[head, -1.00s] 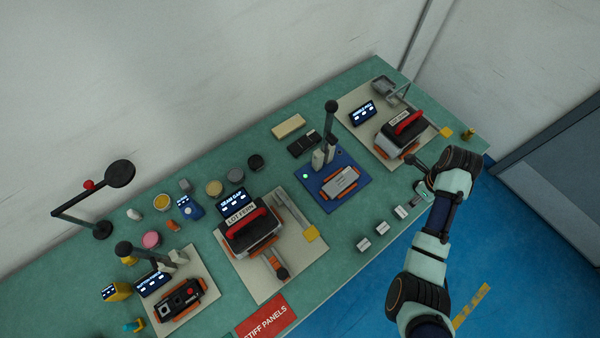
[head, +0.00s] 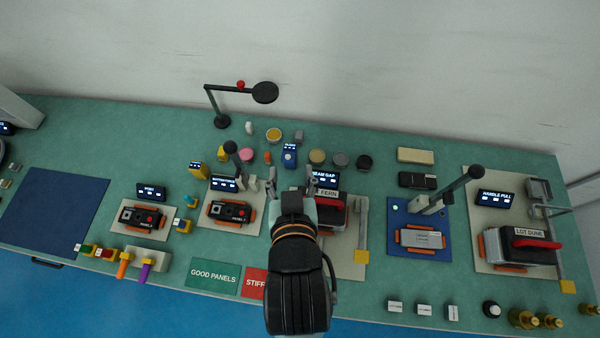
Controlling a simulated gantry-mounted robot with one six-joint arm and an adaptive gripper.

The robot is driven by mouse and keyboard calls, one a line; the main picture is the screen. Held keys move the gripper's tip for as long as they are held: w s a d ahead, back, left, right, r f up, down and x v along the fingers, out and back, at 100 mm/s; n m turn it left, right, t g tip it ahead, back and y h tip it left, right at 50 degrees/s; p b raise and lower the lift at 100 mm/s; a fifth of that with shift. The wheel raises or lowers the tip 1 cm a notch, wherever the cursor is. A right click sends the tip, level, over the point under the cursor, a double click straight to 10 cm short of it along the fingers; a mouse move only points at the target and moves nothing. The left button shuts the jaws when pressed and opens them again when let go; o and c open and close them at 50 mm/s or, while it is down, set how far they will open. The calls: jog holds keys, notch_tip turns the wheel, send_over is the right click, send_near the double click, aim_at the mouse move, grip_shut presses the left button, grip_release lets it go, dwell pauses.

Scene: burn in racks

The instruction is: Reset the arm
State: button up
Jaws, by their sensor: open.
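My gripper (head: 292,180) is in the middle of the head view, at the end of my raised arm. Its two fingers are spread apart and nothing shows between them. It hangs in front of the seam gap station, whose case (head: 333,214) with the "FERN" label is partly hidden behind my arm. I cannot tell the exact height of the gripper above the bench (head: 385,270).
A blue fixture (head: 433,247) and the handle pull station (head: 482,255) stand to the right. Two small panel stations, one with a black device (head: 228,212), stand left. A lamp (head: 221,121) stands behind. A blue mat (head: 50,215) lies bare at far left.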

jog(key=shift+d, duration=0.1)
notch_tip(320, 180, up, 19)
jog(key=p, duration=1.9)
jog(key=shift+d+r, duration=0.1)
